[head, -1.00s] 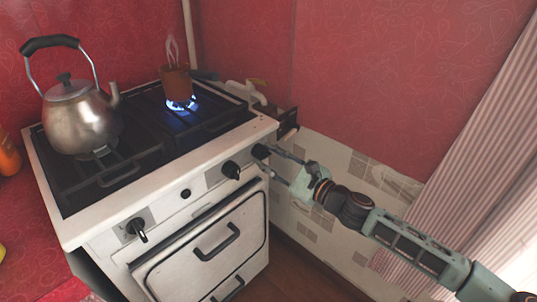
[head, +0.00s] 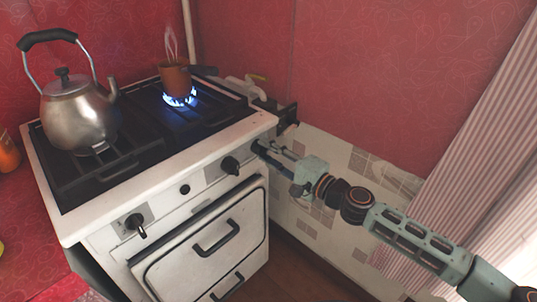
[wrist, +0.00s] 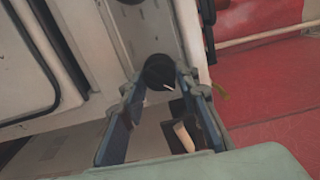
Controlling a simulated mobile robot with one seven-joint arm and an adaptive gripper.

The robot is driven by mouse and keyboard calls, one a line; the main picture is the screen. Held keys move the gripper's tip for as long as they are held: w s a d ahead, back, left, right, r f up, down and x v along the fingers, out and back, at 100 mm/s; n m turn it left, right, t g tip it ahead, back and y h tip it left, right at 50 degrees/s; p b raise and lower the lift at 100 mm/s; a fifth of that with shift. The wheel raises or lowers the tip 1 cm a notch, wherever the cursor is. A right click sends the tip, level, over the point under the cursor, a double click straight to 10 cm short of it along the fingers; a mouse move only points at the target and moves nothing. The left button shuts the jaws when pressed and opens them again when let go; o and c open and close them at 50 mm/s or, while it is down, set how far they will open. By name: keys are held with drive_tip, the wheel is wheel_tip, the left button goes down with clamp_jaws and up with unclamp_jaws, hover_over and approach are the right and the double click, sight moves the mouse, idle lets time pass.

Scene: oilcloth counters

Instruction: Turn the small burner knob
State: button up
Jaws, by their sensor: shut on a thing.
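The white stove (head: 160,212) has a row of black knobs along its front panel. The rightmost one, the small burner knob (wrist: 158,68), has a white mark and sits between my fingertips in the wrist view. My gripper (head: 260,149) reaches the right end of the panel from the right and is shut on this knob, mostly hiding it in the head view. It also shows in the wrist view (wrist: 162,85). Another knob (head: 230,166) is just left of my gripper, and one more (head: 136,226) is at the left end. A blue flame (head: 180,98) burns at the back right burner.
A brown long-handled pot (head: 175,79) stands over the flame, steaming. A steel kettle (head: 78,112) stands on the left of the hob. The oven door handle (head: 216,239) is below the panel. Tiled wall (head: 330,160) and a striped curtain (head: 455,165) lie to the right.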

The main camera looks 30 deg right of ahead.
drive_tip(key=n+b, duration=0.2)
drive_tip(key=n, duration=0.3)
drive_tip(key=shift+f+n, duration=0.1)
drive_tip(key=shift+n, duration=0.2)
drive_tip(key=shift+n+b, duration=0.8)
drive_tip(key=shift+n, duration=1)
drive_tip(key=o, duration=1.2)
drive_tip(key=shift+r, duration=0.2)
drive_tip(key=shift+s, duration=0.15)
drive_tip(key=v, duration=1.1)
drive_tip(key=shift+s+d, duration=0.15)
drive_tip(key=shift+s, duration=0.25)
